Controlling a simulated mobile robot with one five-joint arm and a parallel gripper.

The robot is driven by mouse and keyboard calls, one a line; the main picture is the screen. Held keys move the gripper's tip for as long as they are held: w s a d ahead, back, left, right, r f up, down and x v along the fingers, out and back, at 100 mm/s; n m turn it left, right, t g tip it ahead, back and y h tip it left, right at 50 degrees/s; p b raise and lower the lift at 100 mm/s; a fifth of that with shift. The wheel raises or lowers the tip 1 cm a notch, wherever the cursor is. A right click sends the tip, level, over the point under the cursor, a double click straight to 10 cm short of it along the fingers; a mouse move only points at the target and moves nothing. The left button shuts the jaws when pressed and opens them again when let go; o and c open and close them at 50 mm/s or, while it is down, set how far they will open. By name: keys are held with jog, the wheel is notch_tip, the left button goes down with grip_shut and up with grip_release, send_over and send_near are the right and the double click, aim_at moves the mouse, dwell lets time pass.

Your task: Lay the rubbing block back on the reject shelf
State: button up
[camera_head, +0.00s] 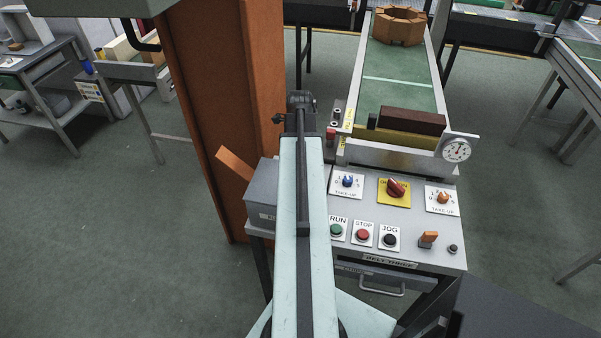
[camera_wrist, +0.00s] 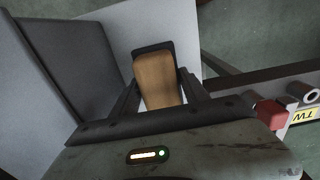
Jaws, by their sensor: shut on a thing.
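The rubbing block (camera_wrist: 158,80) is a tan wooden block with a dark pad at its far end. In the wrist view it lies between the two dark fingers of my gripper (camera_wrist: 160,88), which is shut on it. A pale grey flat surface (camera_wrist: 112,35), perhaps the reject shelf, shows behind the block; I cannot tell whether the block touches it. In the head view my pale arm reaches forward to the left side of the belt station, and the fingers and the block are hidden behind it.
A grey box (camera_head: 262,195) and a rust-coloured column (camera_head: 222,90) stand left of my arm. The control panel (camera_head: 400,238) is at the right. On the green belt (camera_head: 395,75) are a dark brown block (camera_head: 412,121) and a brick ring (camera_head: 399,27).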

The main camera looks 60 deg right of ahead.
notch_tip(320, 180, down, 3)
jog(key=shift+f+b, duration=0.15)
jog(key=shift+b, duration=0.85)
jog(key=shift+r, duration=0.3)
jog(key=shift+f, duration=0.25)
jog(key=o, duration=1.2)
jog(key=shift+r, duration=0.1)
notch_tip(320, 180, up, 12)
jog(key=p, duration=1.2)
jog(key=shift+r+p, duration=0.25)
jog(key=shift+p, duration=0.1)
jog(key=shift+f, duration=0.1)
